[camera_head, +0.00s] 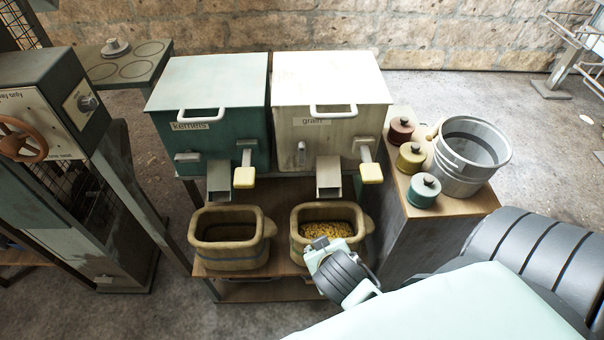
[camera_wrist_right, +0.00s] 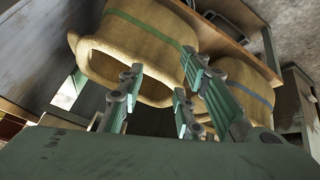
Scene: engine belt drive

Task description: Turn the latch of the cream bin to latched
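The cream bin (camera_head: 330,85), labelled "grain", stands right of the green bin in the head view. A small grey upright lever, apparently its latch (camera_head: 301,154), is on the left of its front face. A larger lever with a cream block handle (camera_head: 371,173) is on the right of that face. My right gripper (camera_head: 320,244) is below the bin, over the front of the right basket, apart from the latch. My left gripper is not in view.
The right basket (camera_head: 296,242) holds yellow grain; the left basket (camera_head: 200,250) looks empty. The green bin (camera_head: 210,85) is beside the cream bin. Several small lidded jars, including a red one (camera_head: 401,131), and a metal bucket (camera_head: 470,160) stand on the cabinet at the right.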

